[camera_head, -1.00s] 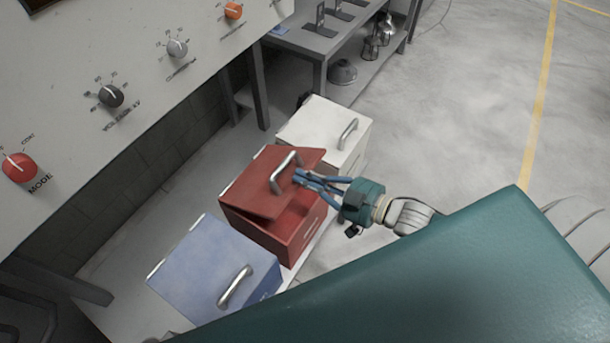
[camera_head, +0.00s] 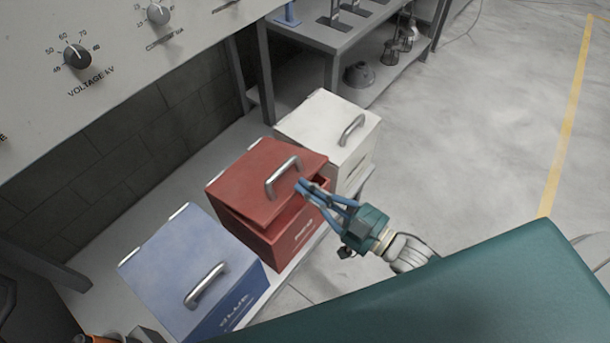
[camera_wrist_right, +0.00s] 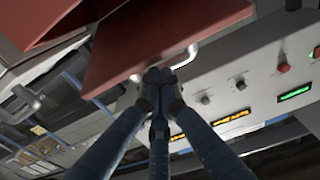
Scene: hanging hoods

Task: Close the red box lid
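The red box (camera_head: 290,240) stands in the middle of a row of boxes in the head view. Its red lid (camera_head: 240,179) is partly open, with a narrow gap between its front edge and the box. A silver handle (camera_head: 283,176) is on the lid. My right gripper (camera_head: 302,186) is at the lid's front edge beside the handle. In the right wrist view its fingers (camera_wrist_right: 160,78) are drawn together, with the red lid (camera_wrist_right: 155,40) just above them. I cannot tell whether the tips touch the lid or handle. My left gripper is not in view.
A blue box (camera_head: 180,265) stands to the left and a white box (camera_head: 335,125) to the right, both closed. A control panel with knobs (camera_head: 77,56) overhangs at upper left. A grey shelf table (camera_head: 325,40) stands behind. Open floor lies at right.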

